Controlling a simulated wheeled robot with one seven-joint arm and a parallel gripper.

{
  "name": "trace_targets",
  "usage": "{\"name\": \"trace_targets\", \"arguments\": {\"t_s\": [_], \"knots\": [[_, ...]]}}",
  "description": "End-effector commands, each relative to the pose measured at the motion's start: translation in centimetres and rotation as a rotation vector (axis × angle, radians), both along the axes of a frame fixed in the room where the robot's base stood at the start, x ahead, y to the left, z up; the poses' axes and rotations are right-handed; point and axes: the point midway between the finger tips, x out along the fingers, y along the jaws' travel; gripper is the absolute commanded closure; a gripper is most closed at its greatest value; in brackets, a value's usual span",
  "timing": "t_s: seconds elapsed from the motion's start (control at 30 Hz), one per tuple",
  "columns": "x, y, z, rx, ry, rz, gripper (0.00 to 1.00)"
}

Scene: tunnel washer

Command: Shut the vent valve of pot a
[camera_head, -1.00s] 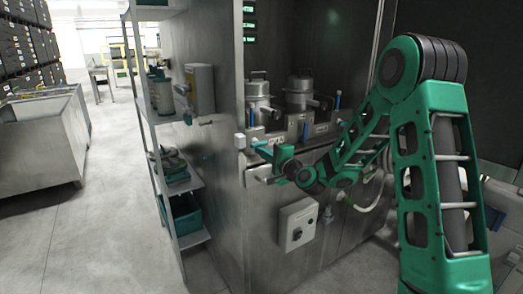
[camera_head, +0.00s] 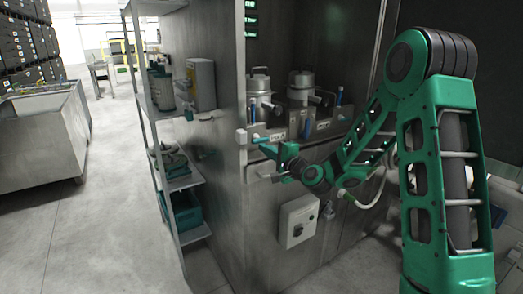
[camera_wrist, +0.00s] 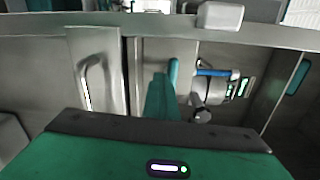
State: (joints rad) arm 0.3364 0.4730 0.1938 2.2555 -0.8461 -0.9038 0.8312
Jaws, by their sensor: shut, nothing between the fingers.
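Two metal pots with lids stand side by side in the washer bay in the head view, a left pot (camera_head: 258,84) and a right pot (camera_head: 301,87). I cannot tell which is pot a. A blue lever (camera_head: 253,113) stands upright by the left pot, and another blue lever (camera_head: 339,97) is by the right pot. In the wrist view a blue lever (camera_wrist: 214,72) lies across a metal fitting, to the right of my fingers. My gripper (camera_head: 261,141) is shut and empty in front of the ledge below the left pot; its green fingers show in the wrist view (camera_wrist: 167,85). Contact is unclear.
A small white block (camera_head: 241,137) is at the bay's left corner, close to my gripper. A grey control box (camera_head: 297,222) is on the front panel below. A shelf rack (camera_head: 150,130) with bottles stands left.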

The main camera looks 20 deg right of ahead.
Motion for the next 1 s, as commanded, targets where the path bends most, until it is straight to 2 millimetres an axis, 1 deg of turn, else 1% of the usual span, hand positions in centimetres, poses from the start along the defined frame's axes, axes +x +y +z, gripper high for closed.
{"name": "trace_targets", "arguments": {"t_s": [0.03, 0.07, 0.1, 0.13, 0.5, 0.6, 1.0], "knots": [[-0.3, -0.7, 2.0, 0.016, -0.037, -0.016, 0.75], [-0.6, -0.9, 2.0, 0.015, -0.038, -0.017, 0.75], [-1.0, -1.0, 2.0, 0.015, -0.037, -0.016, 0.46], [-1.3, -1.0, 1.9, 0.014, -0.035, -0.015, 0.38], [-4.8, -1.9, 1.3, 0.013, -0.023, -0.011, 0.38], [-5.3, -2.1, 1.3, 0.012, -0.024, -0.010, 0.38], [-5.5, -2.0, 1.2, 0.012, -0.023, -0.008, 0.38]]}}
